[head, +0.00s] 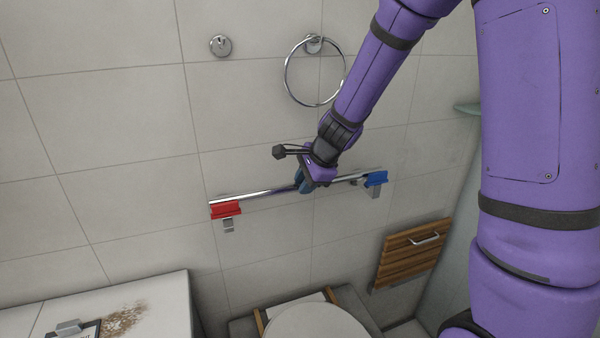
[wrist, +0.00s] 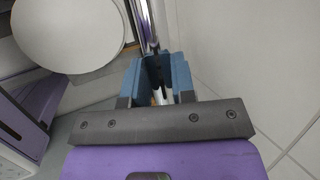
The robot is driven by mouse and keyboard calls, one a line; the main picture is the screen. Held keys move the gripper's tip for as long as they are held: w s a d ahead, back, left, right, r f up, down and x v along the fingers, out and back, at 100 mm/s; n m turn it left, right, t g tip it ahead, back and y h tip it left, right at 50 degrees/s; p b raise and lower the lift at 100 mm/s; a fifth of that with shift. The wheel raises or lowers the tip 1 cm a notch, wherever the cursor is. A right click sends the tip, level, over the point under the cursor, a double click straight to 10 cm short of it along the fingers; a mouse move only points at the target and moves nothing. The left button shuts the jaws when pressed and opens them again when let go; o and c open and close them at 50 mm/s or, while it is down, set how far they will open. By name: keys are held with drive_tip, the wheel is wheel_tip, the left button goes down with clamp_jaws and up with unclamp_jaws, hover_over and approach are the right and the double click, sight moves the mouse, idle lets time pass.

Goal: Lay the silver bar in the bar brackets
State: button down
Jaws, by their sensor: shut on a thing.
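The silver bar (head: 262,193) runs nearly level along the tiled wall, its right end a little higher in the head view. My gripper (head: 304,184) is shut on the bar near its middle. The bar's left end is at the red bracket (head: 225,210) and its right end at the blue bracket (head: 376,179). In the head view I cannot tell whether the ends rest in the brackets or hover just in front of or above them. In the wrist view the bar (wrist: 147,25) extends up from between my blue fingertips (wrist: 158,75); neither bracket shows clearly there.
A chrome ring (head: 286,75) and a round wall hook (head: 220,46) are above the bar. A toilet lid (head: 318,322) lies below, and a wooden slatted panel (head: 408,254) with a handle is at lower right. A white counter (head: 165,300) with a brown stain is at lower left.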

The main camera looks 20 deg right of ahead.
drive_tip(key=shift+f, duration=1.4)
drive_tip(key=c, duration=0.9)
unclamp_jaws()
drive_tip(key=shift+o, duration=0.2)
drive_tip(key=v, duration=1.1)
drive_tip(key=s+d+r+n+h, duration=0.1)
drive_tip(key=s+r+n, duration=0.3)
drive_tip(key=s, duration=0.4)
drive_tip(key=s+d+r+n+h, duration=0.1)
drive_tip(key=s+r+n, duration=0.2)
drive_tip(key=s+n, duration=0.4)
drive_tip(key=s+d+r+n+h, duration=0.1)
drive_tip(key=s+r+n, duration=0.3)
drive_tip(key=s, duration=0.5)
drive_tip(key=shift+s+d+r+n+t, duration=0.35)
drive_tip(key=shift+d+n, duration=0.1)
drive_tip(key=shift+n, duration=0.75)
